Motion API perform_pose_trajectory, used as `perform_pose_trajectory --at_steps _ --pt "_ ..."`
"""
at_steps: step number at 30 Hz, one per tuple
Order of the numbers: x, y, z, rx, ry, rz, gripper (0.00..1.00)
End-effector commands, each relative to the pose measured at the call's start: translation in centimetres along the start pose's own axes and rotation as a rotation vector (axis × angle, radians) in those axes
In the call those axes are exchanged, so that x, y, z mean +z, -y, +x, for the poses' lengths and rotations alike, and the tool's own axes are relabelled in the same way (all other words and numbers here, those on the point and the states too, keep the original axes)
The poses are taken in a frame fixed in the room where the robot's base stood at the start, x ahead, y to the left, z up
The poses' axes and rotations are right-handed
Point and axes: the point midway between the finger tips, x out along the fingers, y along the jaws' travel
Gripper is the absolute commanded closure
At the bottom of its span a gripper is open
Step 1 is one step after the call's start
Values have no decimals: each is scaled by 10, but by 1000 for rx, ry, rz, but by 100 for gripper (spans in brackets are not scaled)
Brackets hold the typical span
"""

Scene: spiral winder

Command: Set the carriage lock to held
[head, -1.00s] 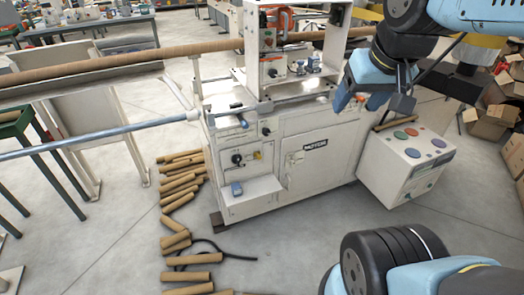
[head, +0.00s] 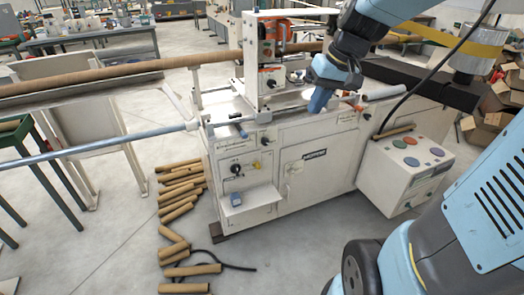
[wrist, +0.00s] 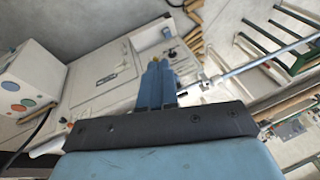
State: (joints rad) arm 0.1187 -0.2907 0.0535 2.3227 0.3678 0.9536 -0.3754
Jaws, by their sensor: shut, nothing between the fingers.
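The white spiral winder (head: 318,190) stands in the middle of the head view. I cannot tell which of its controls is the carriage lock. A dark-handled lever (head: 241,129) is at the left of its top, and a dark rotary knob (head: 236,170) and a yellow knob (head: 257,165) are on its front. Orange-marked parts (head: 267,80) are on the upright carriage frame. My gripper (head: 318,101) is shut and empty, over the front edge of the winder top, right of the carriage frame. Its blue fingers (wrist: 157,82) are together in the wrist view.
A control box (head: 406,160) with coloured buttons stands to the right of the winder. Cardboard tubes (head: 180,190) lie on the floor to the left. A steel bar (head: 90,145) and a long brown tube (head: 110,76) run out left. Cardboard boxes (head: 490,125) are at the right.

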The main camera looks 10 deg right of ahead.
Motion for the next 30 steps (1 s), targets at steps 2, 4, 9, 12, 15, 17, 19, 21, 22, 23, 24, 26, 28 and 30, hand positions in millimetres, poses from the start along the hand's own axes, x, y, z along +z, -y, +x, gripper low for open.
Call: perform_pose_trajectory --at_steps 2,4,9,12,15,17,19,21,22,23,24,26,28,30 --pt "-9 -2 9 -26 18 2 100" --pt "-17 -3 15 -49 28 0 100" --pt "-36 -6 32 -108 53 0 100" --pt "-47 -8 43 -143 65 1 100" --pt "-58 -10 54 -179 76 2 100" --pt "-64 -12 61 -200 81 2 100" --pt "-71 -14 69 -226 86 4 100" --pt "-79 -16 77 -251 90 6 100" --pt "-82 -18 81 -262 92 7 100" --pt "-85 -18 84 -273 93 9 100" --pt "-89 -20 89 -287 94 10 100" --pt "-95 -23 96 -309 95 14 100" --pt "-102 -26 105 -335 97 18 100" --pt "-108 -29 114 -360 97 20 100"
